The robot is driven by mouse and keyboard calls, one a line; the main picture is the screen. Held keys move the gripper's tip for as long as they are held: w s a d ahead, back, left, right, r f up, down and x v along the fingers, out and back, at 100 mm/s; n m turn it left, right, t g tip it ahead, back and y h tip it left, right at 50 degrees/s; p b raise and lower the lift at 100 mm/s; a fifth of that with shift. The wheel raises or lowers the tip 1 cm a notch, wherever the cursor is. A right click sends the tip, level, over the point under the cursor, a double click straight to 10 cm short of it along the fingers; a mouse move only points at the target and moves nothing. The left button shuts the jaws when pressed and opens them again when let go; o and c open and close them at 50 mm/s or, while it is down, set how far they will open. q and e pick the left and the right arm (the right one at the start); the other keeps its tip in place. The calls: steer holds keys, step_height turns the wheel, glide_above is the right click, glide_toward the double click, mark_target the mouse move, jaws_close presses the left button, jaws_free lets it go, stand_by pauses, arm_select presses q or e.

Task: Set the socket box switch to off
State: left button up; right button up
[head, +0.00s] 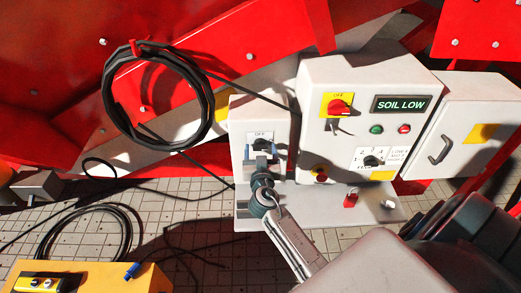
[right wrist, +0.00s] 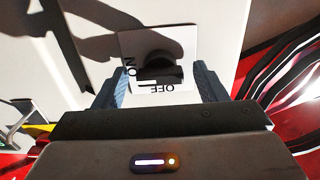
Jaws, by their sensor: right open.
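The socket box (head: 240,112) is the pale box left of the larger control cabinet in the head view. Its rotary switch has a black knob (right wrist: 158,66) on a white plate (right wrist: 183,42) marked ON and OFF. In the right wrist view the plate appears turned, with ON at the left and OFF at the bottom. The knob's bar looks roughly level there, but its exact setting is hard to tell. My right gripper (head: 262,158) is open in front of the switch, with one finger on each side of the knob. My left gripper is not in view.
The control cabinet (head: 314,80) beside it carries a red switch on yellow (head: 340,106) and a SOIL LOW display (head: 401,105). A coiled black cable (head: 110,100) hangs at the left. A yellow case (head: 100,275) stands at the lower left.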

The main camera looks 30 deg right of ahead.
steer(key=shift+c, duration=0.4)
steer(key=c, duration=0.9)
